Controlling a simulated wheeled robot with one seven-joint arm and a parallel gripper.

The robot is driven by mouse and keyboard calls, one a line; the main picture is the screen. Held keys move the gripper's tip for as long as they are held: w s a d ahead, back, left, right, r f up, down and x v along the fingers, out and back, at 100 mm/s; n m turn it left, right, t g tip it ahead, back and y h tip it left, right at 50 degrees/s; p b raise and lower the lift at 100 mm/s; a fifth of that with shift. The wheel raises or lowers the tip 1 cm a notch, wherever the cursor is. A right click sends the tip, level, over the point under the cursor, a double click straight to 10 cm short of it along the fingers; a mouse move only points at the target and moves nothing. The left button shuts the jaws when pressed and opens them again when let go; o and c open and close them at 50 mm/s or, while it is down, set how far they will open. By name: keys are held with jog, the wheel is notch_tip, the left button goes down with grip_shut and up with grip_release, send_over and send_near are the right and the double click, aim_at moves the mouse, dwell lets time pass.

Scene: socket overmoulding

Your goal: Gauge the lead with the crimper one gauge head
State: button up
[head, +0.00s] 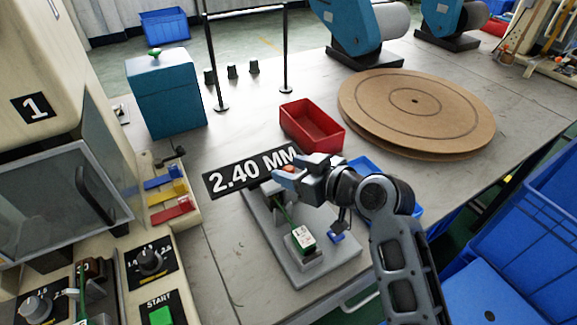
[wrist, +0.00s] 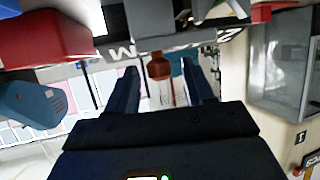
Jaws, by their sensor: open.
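The gauge stand is a grey base plate (head: 330,262) on the bench, with a black 2.40 MM sign (head: 250,172) at its back. A green lead (head: 284,213) runs along it to a small green block with a white label (head: 303,238). My gripper (head: 284,178) is over the plate's back end, beside the sign. In the wrist view, my gripper (wrist: 160,88) is open, with an orange-brown piece (wrist: 160,68) and a clear part below it between the blue fingers. I cannot tell whether the fingers touch it. The gauge head is partly hidden by my gripper.
A red bin (head: 312,126) and a blue bin (head: 362,172) stand close by my arm. Brown discs (head: 415,105) lie to the right. Machine 1 (head: 40,110) with a green START button (head: 161,316) stands at left. Bench between the machine and plate is clear.

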jog(key=shift+x, duration=0.75)
jog(key=shift+c, duration=0.4)
grip_shut()
